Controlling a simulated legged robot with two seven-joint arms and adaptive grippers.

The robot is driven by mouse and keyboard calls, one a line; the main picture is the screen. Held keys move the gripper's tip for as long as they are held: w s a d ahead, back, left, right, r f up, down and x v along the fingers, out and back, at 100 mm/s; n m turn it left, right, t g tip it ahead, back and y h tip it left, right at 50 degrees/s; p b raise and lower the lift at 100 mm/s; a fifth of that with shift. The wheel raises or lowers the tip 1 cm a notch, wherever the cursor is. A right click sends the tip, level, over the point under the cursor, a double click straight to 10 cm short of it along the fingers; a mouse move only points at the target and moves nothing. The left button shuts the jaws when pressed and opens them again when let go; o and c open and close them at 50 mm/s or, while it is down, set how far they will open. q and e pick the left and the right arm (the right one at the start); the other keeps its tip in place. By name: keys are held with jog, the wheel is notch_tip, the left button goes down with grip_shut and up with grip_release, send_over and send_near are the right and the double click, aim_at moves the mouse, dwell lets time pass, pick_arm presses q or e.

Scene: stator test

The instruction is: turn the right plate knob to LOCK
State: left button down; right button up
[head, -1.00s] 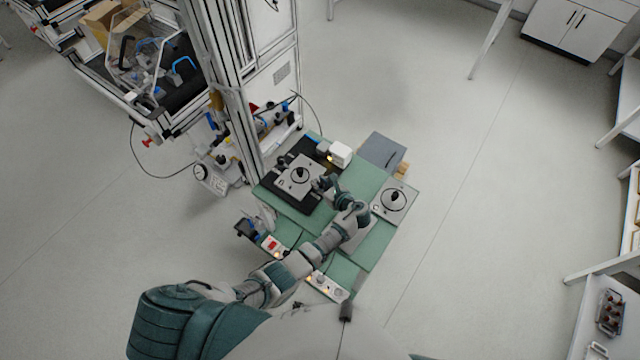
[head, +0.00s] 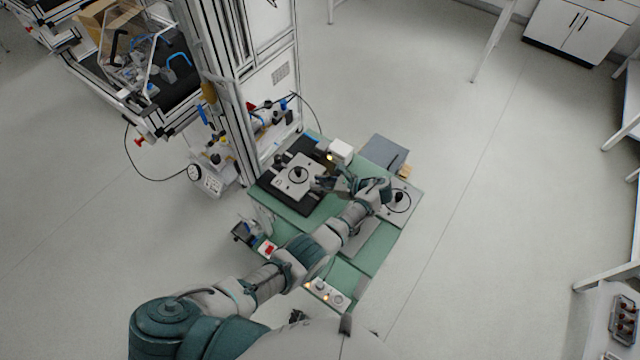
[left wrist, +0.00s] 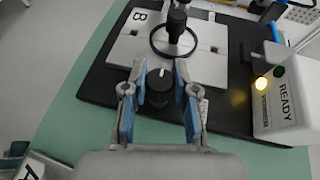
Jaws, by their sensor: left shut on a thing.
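The light grey plate marked B (left wrist: 190,55) lies on a black base; it also shows in the head view (head: 291,188). A black ring handle with a post (left wrist: 176,32) stands at its middle. The right plate knob (left wrist: 160,90) is black with a white mark on top, pointing up the picture, slightly right. My left gripper (left wrist: 160,73) has its blue-padded fingers on both sides of this knob, shut on it. In the head view my left gripper (head: 325,184) is at the plate's right edge and mostly hides the knob. LOCK lettering is not readable.
A white box marked READY (left wrist: 285,95) with a lit yellow lamp stands close right of the base. A second plate with a handle (head: 407,209) lies at the green table's (head: 375,249) right side. A tall frame column (head: 232,90) stands behind left.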

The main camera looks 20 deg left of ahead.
aim_at(321, 182)
pick_arm(q)
jog(key=shift+s+f, duration=0.1)
jog(key=shift+f, duration=0.1)
jog(key=c, duration=0.9)
grip_release()
jog(key=shift+d+r, duration=0.1)
jog(key=r, duration=1)
jog(key=shift+w, duration=0.2)
jog(key=shift+d+f, duration=0.1)
